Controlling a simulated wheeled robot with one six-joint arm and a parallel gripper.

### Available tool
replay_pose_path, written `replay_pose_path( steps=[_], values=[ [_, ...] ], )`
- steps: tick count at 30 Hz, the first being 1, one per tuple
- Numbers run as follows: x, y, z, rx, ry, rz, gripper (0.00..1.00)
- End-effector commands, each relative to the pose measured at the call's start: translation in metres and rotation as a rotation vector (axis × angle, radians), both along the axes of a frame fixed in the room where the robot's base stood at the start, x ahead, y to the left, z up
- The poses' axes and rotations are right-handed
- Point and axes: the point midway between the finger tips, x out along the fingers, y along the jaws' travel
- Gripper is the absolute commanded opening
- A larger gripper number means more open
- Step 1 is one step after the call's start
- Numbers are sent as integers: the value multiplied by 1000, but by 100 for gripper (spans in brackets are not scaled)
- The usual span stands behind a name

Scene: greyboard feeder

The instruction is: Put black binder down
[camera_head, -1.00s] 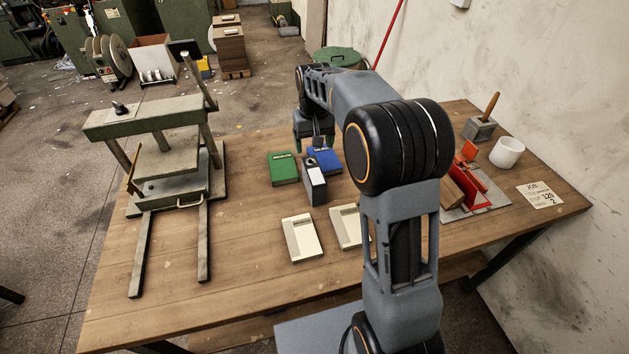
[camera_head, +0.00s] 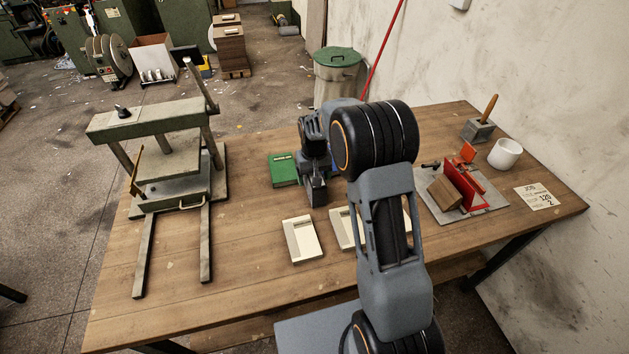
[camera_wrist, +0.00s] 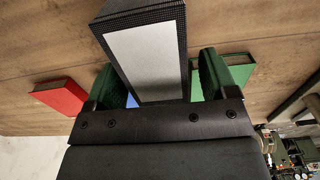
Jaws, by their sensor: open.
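The black binder (camera_wrist: 146,52) is a dark textured block with a pale grey label panel. In the wrist view it lies between the two green finger pads of my gripper (camera_wrist: 160,82). My gripper is open around it, and I cannot tell whether a pad touches it. In the head view my gripper (camera_head: 314,188) is low over the middle of the table and mostly covers the binder's place.
A green binder (camera_head: 283,169) lies just left of my gripper; it also shows in the wrist view (camera_wrist: 236,72). A red one (camera_wrist: 60,96) and a bit of blue show there too. Cream trays (camera_head: 301,239) lie nearer, a press (camera_head: 160,160) stands left, and a red clamp (camera_head: 464,185) right.

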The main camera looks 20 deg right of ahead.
Motion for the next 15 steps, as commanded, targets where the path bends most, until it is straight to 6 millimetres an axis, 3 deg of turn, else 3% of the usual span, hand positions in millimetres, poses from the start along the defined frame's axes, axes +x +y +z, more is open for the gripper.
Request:
replay_pose_path(
  steps=[4,12,15],
  values=[
    [0,0,-11,0,0,0,79],
    [0,0,-13,0,-1,0,79],
    [0,0,-13,0,-1,0,69]
  ],
)
